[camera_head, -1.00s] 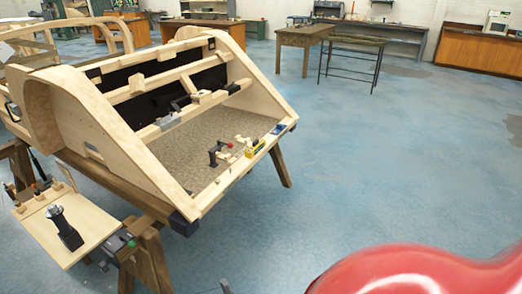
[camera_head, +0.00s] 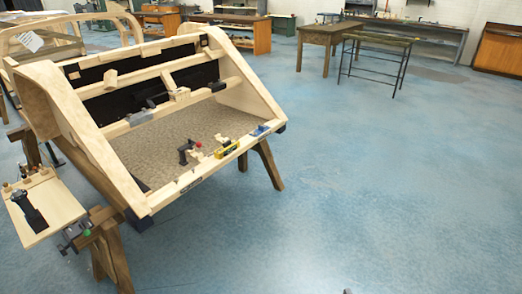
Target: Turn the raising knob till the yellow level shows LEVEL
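The yellow level (camera_head: 228,149) lies along the front rail of the wooden bodyframe (camera_head: 108,181). Its reading is too small to make out. Just left of it, inside the frame near the front rail, stands a small black clamp-like device (camera_head: 184,153) with a red knob (camera_head: 198,145). I cannot tell whether that red part is the raising knob. Neither gripper can be made out in the head view. Only a tiny dark tip shows at the bottom edge, and I cannot tell what it is.
The bodyframe rests on wooden trestles (camera_head: 267,166). Benches (camera_head: 327,37) stand at the back. The blue floor in front and right is clear.

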